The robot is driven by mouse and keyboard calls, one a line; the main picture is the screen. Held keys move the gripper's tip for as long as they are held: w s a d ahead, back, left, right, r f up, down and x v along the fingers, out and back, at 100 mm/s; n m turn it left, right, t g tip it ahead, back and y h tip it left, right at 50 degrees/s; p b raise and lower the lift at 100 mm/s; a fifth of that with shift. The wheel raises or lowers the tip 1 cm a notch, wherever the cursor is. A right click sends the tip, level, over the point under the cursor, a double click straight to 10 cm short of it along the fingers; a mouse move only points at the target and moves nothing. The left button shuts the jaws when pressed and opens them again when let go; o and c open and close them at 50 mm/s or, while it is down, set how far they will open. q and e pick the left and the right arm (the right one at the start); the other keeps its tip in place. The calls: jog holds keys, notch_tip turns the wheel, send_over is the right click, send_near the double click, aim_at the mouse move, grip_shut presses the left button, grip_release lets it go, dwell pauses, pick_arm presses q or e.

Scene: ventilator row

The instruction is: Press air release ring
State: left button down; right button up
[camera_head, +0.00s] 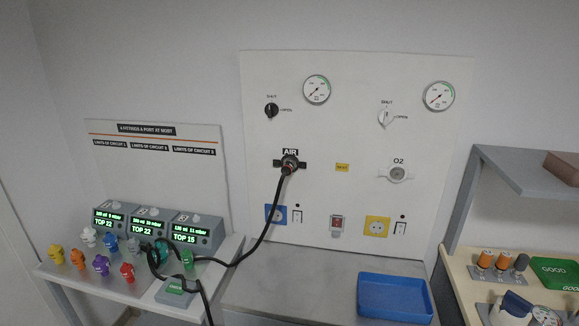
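The AIR outlet (290,161) is a dark round fitting on the white wall panel (330,130), just under the AIR label. A black hose (268,222) is plugged into it and runs down and left to the small table. Neither of my grippers is in view.
Three monitors (197,234) and several coloured fittings (101,265) stand on the left table. A blue tray (394,298) sits on the grey counter (300,280). The O2 outlet (397,174) is free. A grey shelf (520,170) juts out at right.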

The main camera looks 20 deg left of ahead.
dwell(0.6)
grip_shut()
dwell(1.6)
